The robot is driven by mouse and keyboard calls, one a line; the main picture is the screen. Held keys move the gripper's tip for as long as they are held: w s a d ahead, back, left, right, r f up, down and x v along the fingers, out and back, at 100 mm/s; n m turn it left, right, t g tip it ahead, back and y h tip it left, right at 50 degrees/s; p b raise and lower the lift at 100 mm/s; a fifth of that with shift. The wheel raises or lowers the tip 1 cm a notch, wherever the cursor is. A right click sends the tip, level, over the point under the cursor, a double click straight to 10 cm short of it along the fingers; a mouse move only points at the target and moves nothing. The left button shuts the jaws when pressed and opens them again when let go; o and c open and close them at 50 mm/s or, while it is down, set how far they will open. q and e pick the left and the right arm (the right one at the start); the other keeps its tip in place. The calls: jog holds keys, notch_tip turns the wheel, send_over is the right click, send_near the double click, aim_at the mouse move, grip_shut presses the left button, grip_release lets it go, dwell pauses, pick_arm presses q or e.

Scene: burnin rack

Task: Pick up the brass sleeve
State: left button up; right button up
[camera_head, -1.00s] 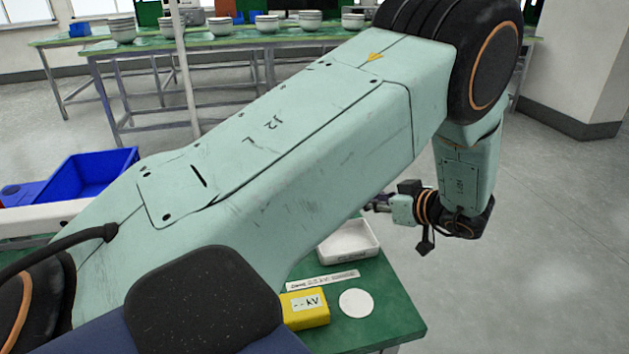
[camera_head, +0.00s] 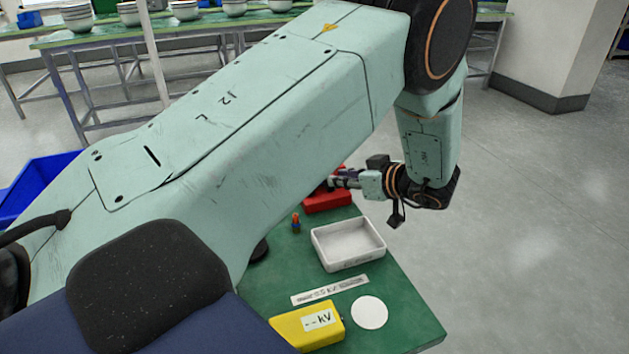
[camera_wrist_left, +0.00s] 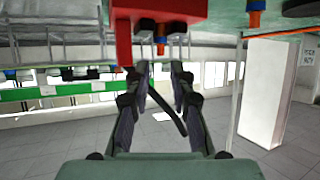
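I cannot pick out a brass sleeve for certain. A small upright piece, orange above and blue below (camera_head: 296,222), stands on the green table (camera_head: 408,300) in the head view. It seems to show at the top of the left wrist view (camera_wrist_left: 254,16), where the scene is upside down. A red block (camera_head: 327,202) sits at the table's back edge. In the wrist view a similar blue and orange piece (camera_wrist_left: 160,40) projects from the red block (camera_wrist_left: 122,45). My left gripper (camera_head: 333,183) is beside the red block; in the wrist view its fingers (camera_wrist_left: 158,72) are apart and look empty.
A white tray (camera_head: 349,262), a labelled strip (camera_head: 330,290), a yellow box (camera_head: 300,330) and a white disc (camera_head: 370,312) lie on the table's near part. A blue bin (camera_head: 35,185) is at the left. My left arm hides much of the table.

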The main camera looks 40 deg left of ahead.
aim_at(319, 176)
pick_arm(q)
jog(key=b+x, duration=0.1)
jog(key=x, duration=0.6)
jog(key=shift+a, duration=0.2)
jog(key=shift+s+d+r, duration=0.1)
jog(key=shift+r, duration=0.05)
jog(key=shift+c, duration=0.5)
grip_shut()
